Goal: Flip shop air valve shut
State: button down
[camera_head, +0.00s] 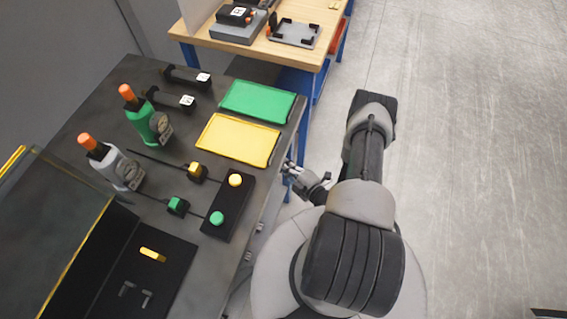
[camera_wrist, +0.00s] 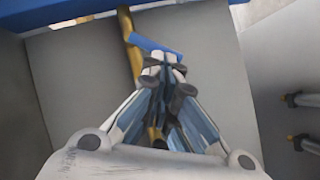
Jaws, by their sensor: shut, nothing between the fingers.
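The air valve shows in the wrist view as a blue lever handle (camera_wrist: 152,45) on a brass-coloured pipe (camera_wrist: 132,62). The pipe runs down the picture, partly hidden behind my gripper. The lever slants from the pipe toward the right, crosswise to it. My gripper (camera_wrist: 164,62) is shut and empty, its fingertips at the lever's lower edge in the picture. I cannot tell whether they touch it. In the head view my gripper (camera_head: 290,168) is beside the dark bench's right edge, and the valve cannot be made out there.
The dark bench (camera_head: 80,140) carries a green tray (camera_head: 258,98), a yellow tray (camera_head: 238,140), bottles with orange caps and a black button box (camera_head: 229,205). A wooden table (camera_head: 300,62) stands behind. A blue beam (camera_wrist: 60,12) crosses the wrist view's top.

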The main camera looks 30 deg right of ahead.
jog(key=shift+w+d+f, duration=0.1)
jog(key=shift+d+f, duration=0.05)
jog(key=shift+f, duration=0.3)
jog(key=shift+w+d+f, duration=0.1)
jog(key=shift+d+f, duration=0.05)
jog(key=shift+f, duration=0.3)
dwell(1.2)
jog(key=shift+w+d+f, duration=0.25)
jog(key=shift+d+f, duration=0.05)
jog(key=shift+f, duration=0.15)
dwell(1.8)
dwell(0.6)
